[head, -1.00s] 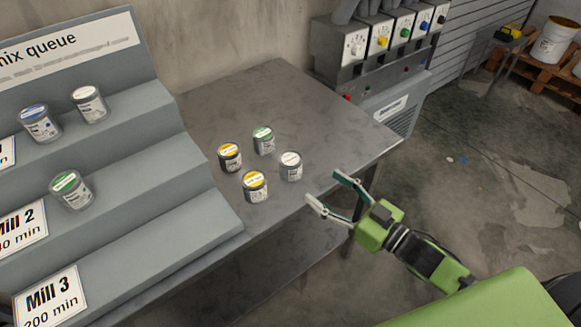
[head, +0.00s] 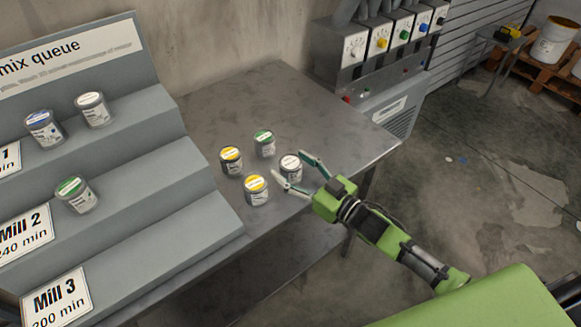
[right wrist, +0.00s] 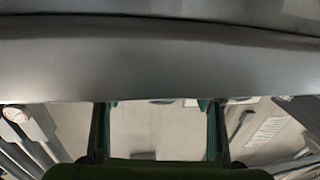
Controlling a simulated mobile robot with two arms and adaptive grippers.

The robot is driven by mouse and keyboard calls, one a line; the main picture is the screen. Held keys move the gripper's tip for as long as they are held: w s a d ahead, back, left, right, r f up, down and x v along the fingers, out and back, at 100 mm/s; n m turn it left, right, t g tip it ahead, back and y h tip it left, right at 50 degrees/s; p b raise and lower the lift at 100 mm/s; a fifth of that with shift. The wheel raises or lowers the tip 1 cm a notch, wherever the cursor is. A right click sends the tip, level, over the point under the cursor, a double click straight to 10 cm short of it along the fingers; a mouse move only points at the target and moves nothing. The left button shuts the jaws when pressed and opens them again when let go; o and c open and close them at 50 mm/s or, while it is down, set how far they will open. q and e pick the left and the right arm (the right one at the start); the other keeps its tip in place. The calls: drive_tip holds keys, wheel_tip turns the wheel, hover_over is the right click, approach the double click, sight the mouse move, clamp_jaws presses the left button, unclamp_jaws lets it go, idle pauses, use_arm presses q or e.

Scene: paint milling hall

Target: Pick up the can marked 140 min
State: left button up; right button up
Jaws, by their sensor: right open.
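A white-lidded can (head: 290,166) stands upright on the grey table, the closest can to my right gripper. Two yellow-lidded cans (head: 231,160) (head: 256,191) and a green-lidded can (head: 265,144) stand beside it. The print on these cans is too small to read, so I cannot tell which is marked 140 min. My right gripper (head: 294,172) is open, its fingers pointing left and reaching around the white-lidded can's near side; whether they touch it is unclear. In the right wrist view the open fingers (right wrist: 160,125) show below a wide grey surface, with no can recognizable. My left gripper is out of view.
The table (head: 262,92) is clear at the back. The stepped rack (head: 190,225) at left holds a blue-lidded (head: 44,129), a white-lidded (head: 93,109) and a green-lidded can (head: 76,195), with mill signs. A dispenser machine (head: 375,60) stands behind the table.

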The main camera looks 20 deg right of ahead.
drive_tip(key=shift+w+a, duration=0.35)
drive_tip(key=shift+w, duration=0.25)
drive_tip(key=c, duration=1.4)
drive_tip(key=shift+r, duration=0.1)
